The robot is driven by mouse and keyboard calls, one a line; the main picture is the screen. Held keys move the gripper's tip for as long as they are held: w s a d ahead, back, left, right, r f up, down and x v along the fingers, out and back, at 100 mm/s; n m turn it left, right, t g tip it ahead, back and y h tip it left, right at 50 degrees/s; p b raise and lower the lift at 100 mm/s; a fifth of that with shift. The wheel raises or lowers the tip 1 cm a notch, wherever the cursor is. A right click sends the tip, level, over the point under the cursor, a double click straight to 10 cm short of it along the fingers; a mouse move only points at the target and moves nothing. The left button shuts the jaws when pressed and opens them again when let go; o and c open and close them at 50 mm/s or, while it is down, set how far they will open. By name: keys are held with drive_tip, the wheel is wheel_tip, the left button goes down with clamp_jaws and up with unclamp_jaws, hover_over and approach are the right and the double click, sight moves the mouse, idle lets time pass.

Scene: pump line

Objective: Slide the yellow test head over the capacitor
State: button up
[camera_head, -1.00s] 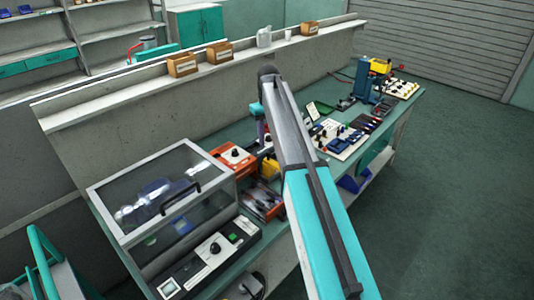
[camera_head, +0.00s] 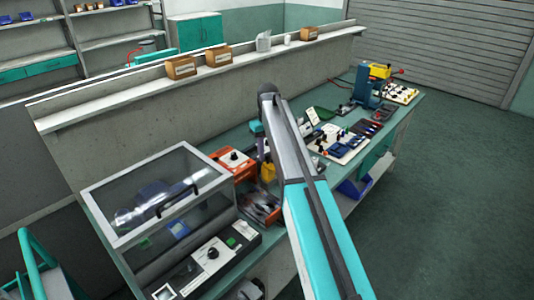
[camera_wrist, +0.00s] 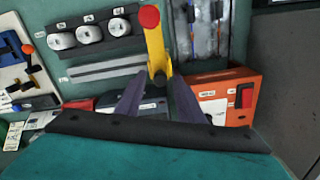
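A yellow post with a red ball end (camera_wrist: 155,40) stands straight ahead of my gripper in the wrist view; I take it for the yellow test head. In the head view a yellow part (camera_head: 268,171) shows beside the orange box. My gripper (camera_wrist: 155,75) has its two dark fingers apart, and the post's lower end shows between their tips. I cannot tell whether they touch it. No capacitor can be made out for certain. In the head view my arm hides much of this spot.
The orange box (camera_wrist: 235,90) with a red switch is close on the right. Several grey round pieces sit in a dark holder (camera_wrist: 100,45) at upper left. In the head view a glazed enclosure (camera_head: 160,190) stands at left and a blue press (camera_head: 367,88) at the far end.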

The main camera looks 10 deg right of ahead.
clamp_jaws()
drive_tip(key=w+d, duration=0.4)
drive_tip(key=d, duration=0.1)
drive_tip(key=shift+d, duration=0.3)
drive_tip(key=shift+w, duration=0.1)
drive_tip(key=shift+o, duration=0.4)
unclamp_jaws()
drive_tip(key=shift+r, duration=0.15)
wheel_tip(320, 180, up, 14)
drive_tip(key=p, duration=0.7)
drive_tip(key=shift+f, duration=0.2)
